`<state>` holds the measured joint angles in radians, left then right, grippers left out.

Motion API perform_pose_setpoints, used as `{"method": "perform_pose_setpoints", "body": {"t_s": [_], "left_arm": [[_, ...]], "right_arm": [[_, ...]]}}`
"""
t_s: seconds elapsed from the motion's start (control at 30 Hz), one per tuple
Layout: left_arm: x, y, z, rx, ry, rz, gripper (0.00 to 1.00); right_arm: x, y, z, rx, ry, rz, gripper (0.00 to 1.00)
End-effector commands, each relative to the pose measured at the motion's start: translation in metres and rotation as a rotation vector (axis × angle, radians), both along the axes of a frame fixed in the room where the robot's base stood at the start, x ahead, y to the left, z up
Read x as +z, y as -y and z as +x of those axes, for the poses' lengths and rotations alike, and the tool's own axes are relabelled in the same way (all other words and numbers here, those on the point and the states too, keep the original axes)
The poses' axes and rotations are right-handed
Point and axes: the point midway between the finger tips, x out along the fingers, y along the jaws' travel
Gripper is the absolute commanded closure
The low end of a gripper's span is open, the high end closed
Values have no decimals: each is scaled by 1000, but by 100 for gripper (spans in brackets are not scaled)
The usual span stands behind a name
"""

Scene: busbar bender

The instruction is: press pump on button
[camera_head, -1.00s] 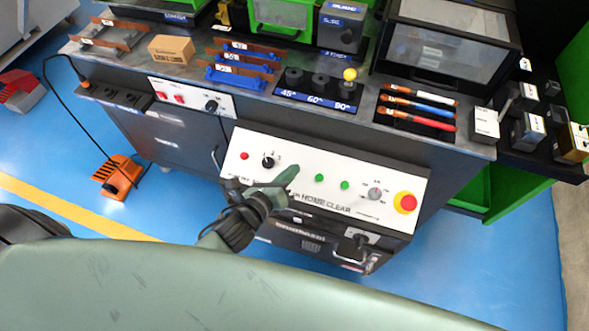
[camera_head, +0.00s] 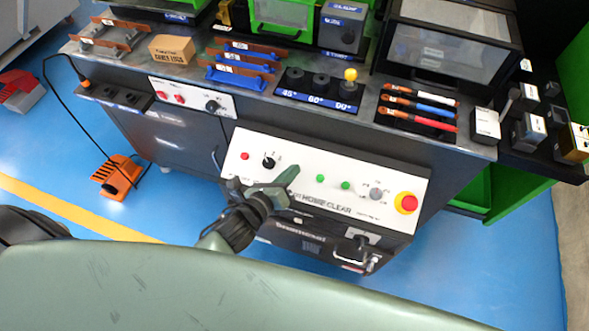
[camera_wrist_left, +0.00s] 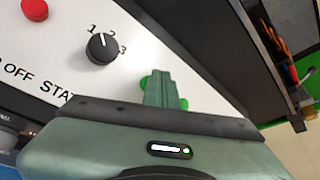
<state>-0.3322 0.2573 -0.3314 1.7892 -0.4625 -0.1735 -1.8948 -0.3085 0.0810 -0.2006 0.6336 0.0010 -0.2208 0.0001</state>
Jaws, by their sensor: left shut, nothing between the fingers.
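The white control panel (camera_head: 330,170) slopes on the front of the bench. It carries a red button (camera_head: 244,156), a black rotary knob (camera_head: 268,162), two green buttons (camera_head: 320,178) to the right, a grey dial (camera_head: 376,193) and a red emergency stop on yellow (camera_head: 405,203). My left gripper (camera_head: 292,172) is shut and empty over the panel, between the knob and the green buttons. In the left wrist view its fingers (camera_wrist_left: 160,88) partly cover a green button (camera_wrist_left: 148,82); contact cannot be told. The red button (camera_wrist_left: 34,9) and knob (camera_wrist_left: 102,47) also show there. My right gripper is not in view.
The bench top above holds a tan box (camera_head: 172,49), blue-held copper bars (camera_head: 240,60), angle dies (camera_head: 320,83) and colored-handled tools (camera_head: 418,107). An orange foot pedal (camera_head: 118,177) with a cable lies on the blue floor at left.

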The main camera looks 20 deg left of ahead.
Motion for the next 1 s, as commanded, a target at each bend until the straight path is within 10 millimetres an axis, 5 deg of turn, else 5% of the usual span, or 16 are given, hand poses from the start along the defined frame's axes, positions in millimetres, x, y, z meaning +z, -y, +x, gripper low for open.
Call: {"method": "perform_pose_setpoints", "body": {"t_s": [0.7, 1.0], "left_arm": [[-11, -1, 2, 1, -3, 0, 100], [0, 1, -2, 1, -4, 0, 100]], "right_arm": [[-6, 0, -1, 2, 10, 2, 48], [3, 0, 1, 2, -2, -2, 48]]}}
